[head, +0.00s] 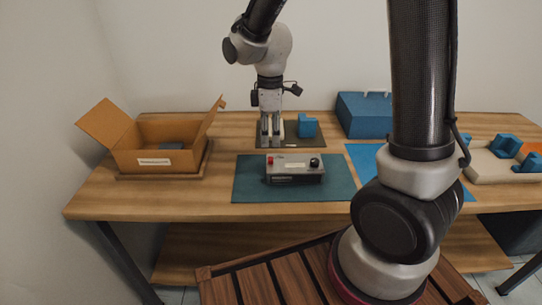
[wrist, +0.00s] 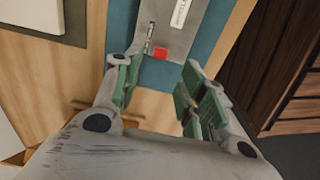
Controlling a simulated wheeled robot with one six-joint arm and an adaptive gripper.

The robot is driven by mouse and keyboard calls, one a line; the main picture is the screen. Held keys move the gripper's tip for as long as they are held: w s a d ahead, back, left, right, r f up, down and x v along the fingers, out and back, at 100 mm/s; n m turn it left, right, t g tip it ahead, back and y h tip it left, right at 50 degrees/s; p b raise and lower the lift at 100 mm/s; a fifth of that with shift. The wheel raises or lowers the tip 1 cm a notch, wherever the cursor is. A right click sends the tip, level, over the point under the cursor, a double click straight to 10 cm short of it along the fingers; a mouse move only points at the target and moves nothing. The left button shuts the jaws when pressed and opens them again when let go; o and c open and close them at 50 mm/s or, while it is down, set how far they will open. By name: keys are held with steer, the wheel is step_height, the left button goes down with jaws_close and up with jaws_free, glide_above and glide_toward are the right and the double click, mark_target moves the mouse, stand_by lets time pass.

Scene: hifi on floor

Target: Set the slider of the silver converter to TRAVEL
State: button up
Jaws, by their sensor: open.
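The silver converter (head: 296,175) sits on a teal mat (head: 246,185), with a red part at its left end and a black knob at its right. In the wrist view the converter (wrist: 178,38) is at the top centre, with a white label, a narrow slot (wrist: 150,38) and the red part (wrist: 160,53). The slider's setting and the lettering are too small to read. My gripper (head: 271,143) points down near the converter's back left in the head view. In the wrist view its green-padded fingers (wrist: 158,88) are apart, with nothing between them.
An open cardboard box (head: 155,161) stands on the left. A small blue block (head: 307,126) on a dark mat (head: 290,143) and a larger blue box (head: 364,115) are at the back. A pale tray (head: 490,165) with blue parts lies right. Table wood is clear between box and teal mat.

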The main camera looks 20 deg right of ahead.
mark_target(271, 158)
step_height(271, 158, down, 8)
steer(key=shift+r, duration=0.2)
jaws_close()
